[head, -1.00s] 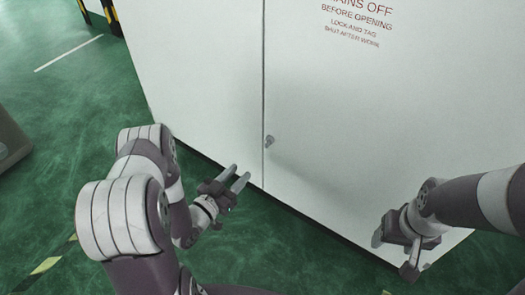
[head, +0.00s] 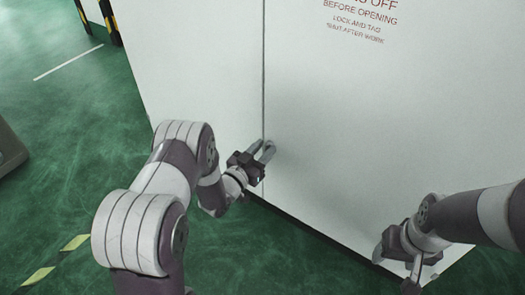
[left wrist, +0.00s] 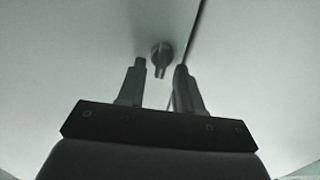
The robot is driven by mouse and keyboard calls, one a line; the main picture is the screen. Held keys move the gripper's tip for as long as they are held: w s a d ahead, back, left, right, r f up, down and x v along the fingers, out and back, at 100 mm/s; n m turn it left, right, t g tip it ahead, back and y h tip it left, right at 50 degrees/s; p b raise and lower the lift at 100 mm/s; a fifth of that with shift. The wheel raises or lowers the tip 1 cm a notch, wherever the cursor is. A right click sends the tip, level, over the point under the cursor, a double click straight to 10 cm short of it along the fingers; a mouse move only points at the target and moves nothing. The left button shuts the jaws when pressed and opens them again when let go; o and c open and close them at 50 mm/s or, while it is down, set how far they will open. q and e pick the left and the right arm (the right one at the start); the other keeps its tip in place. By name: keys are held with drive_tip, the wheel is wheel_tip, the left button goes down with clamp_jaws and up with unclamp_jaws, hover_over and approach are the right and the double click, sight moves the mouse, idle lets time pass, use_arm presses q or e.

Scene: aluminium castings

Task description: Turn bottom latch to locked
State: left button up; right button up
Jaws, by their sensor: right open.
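The bottom latch (left wrist: 161,55) is a small dark knob on the pale cabinet door, beside the seam; its lower end points down in the left wrist view. My left gripper (head: 263,150) is open in front of the door at the seam. In the left wrist view its two fingertips (left wrist: 159,66) stand apart on either side of the latch's line, with the latch between and slightly beyond them; contact cannot be told. In the head view the fingers hide the latch. My right gripper (head: 394,268) is open and empty, low at the right by the cabinet.
The large pale cabinet (head: 345,130) fills the middle and right, with red and grey warning lettering (head: 358,20) above. A vertical seam (head: 263,70) divides its doors. The green floor (head: 60,130) to the left is clear apart from painted lines and a grey object (head: 8,150) at the edge.

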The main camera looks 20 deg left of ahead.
use_arm(q)
clamp_jaws()
drive_tip(key=m, duration=0.5)
drive_tip(key=shift+s+d+f+m, duration=0.15)
drive_tip(key=shift+d+m, duration=0.15)
drive_tip(key=shift+m, duration=0.1)
drive_tip(key=m, duration=0.6)
drive_tip(key=shift+d+f, duration=0.2)
drive_tip(key=shift+s, duration=0.1)
drive_tip(key=shift+o, duration=1)
unclamp_jaws()
